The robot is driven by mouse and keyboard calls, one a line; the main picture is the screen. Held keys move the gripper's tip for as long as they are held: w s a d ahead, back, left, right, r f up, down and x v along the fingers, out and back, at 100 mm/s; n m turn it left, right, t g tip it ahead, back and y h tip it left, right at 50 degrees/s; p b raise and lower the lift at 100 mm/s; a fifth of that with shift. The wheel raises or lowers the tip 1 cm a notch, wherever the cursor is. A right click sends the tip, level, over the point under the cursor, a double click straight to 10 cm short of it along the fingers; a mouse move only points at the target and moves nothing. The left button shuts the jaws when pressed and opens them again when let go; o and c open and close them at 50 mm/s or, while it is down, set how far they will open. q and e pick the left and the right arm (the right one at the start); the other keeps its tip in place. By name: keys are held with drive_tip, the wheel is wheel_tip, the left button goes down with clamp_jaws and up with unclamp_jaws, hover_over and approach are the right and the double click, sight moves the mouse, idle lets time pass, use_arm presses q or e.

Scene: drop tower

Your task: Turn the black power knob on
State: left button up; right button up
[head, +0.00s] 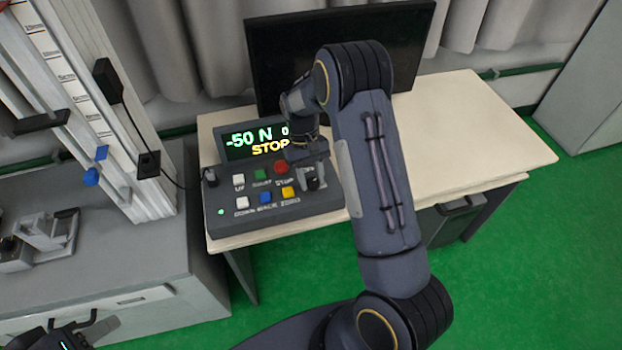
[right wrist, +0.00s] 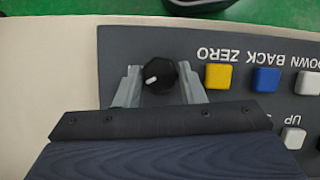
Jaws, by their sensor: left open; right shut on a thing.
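The grey control box (head: 330,205) stands at the left end of the table. A black knob (head: 312,183) sits at its right end; the right wrist view shows this knob (right wrist: 159,75) with a white pointer mark towards the lower left of that picture. My right gripper (head: 313,174) reaches down over the box and is shut on this knob, one finger on each side (right wrist: 160,86). A second dark knob (head: 211,177) is at the box's left end. The display (head: 255,138) reads -50 N and STOP, partly hidden by my right arm. My left gripper (head: 72,332) is open and empty at the lower left.
White, green, red, blue and yellow buttons (head: 263,197) lie close beside the gripped knob. A green lamp (head: 221,211) glows on the box. A black monitor (head: 280,60) stands behind. The drop tower (head: 95,100) is at left. The table's right part (head: 490,130) is clear.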

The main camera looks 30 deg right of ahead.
drive_tip(key=m+y, duration=0.1)
drive_tip(key=m, duration=0.2)
drive_tip(key=m+t+y+b, duration=0.1)
drive_tip(key=m, duration=0.1)
drive_tip(key=shift+d+m, duration=0.2)
drive_tip(key=shift+m, duration=0.2)
idle(0.4)
drive_tip(key=o, duration=1)
drive_tip(key=v, duration=0.8)
drive_tip(key=shift+b, duration=0.3)
drive_tip(key=shift+s+f, duration=0.1)
